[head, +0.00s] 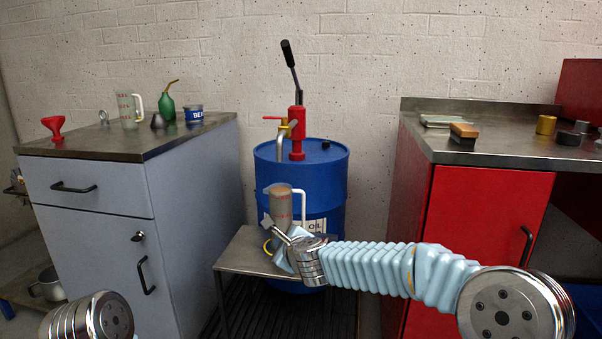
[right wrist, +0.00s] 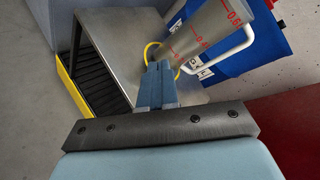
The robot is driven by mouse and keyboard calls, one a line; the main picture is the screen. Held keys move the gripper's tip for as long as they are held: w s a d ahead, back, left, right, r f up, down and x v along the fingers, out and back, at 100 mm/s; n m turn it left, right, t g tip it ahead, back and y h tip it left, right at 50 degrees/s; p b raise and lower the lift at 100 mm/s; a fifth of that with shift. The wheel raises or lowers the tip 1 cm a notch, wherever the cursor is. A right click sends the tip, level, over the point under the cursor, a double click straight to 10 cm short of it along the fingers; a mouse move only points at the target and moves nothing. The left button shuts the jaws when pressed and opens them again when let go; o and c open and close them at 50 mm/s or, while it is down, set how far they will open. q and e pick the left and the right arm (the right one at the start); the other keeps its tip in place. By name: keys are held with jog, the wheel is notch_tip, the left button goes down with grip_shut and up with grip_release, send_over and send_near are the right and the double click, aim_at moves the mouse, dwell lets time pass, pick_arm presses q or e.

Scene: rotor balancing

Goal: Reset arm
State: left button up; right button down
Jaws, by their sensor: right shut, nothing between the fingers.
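My right arm comes in from the right in a light blue sleeve. Its gripper (head: 272,236) is in front of a measuring jug (head: 281,205) at the small metal stand (head: 240,252). In the right wrist view the gripper's fingers (right wrist: 158,78) are together and empty. The jug (right wrist: 212,35), with red markings and a white handle, is just beyond the fingertips; I cannot tell whether they touch. My left gripper is out of view; only a metal joint of that arm shows at the bottom left.
A blue oil drum (head: 336,190) with a red hand pump (head: 297,130) stands behind the stand. A grey cabinet (head: 95,195) on the left holds a red funnel (head: 54,127), a clear jug and a green oil can (head: 167,106). A red cabinet (head: 480,210) stands on the right.

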jog(key=s+d+f+n+g+h+p, duration=0.1)
jog(key=s+d+f+n+g, duration=0.2)
jog(key=f, duration=0.6)
jog(key=s+d+f+n+g, duration=0.1)
jog(key=s+d+f+n, duration=0.3)
jog(key=f, duration=0.5)
jog(key=s+d+f+n+g+h+p, duration=0.1)
jog(key=s+d+f+n, duration=0.25)
jog(key=f, duration=0.45)
jog(key=s+d+f+n+g, duration=0.2)
jog(key=s+f+n, duration=0.1)
jog(key=s, duration=0.5)
jog(key=s+d+f+n+g+p, duration=0.1)
jog(key=s+d+f+n+g, duration=0.1)
jog(key=s+f, duration=0.3)
jog(key=s+d+f+n+g+p, duration=0.1)
jog(key=s+f+n, duration=0.3)
jog(key=s, duration=0.9)
jog(key=shift+s+d+f+g+y, duration=0.2)
jog(key=shift+d+g+y, duration=0.25)
jog(key=shift+g, duration=0.45)
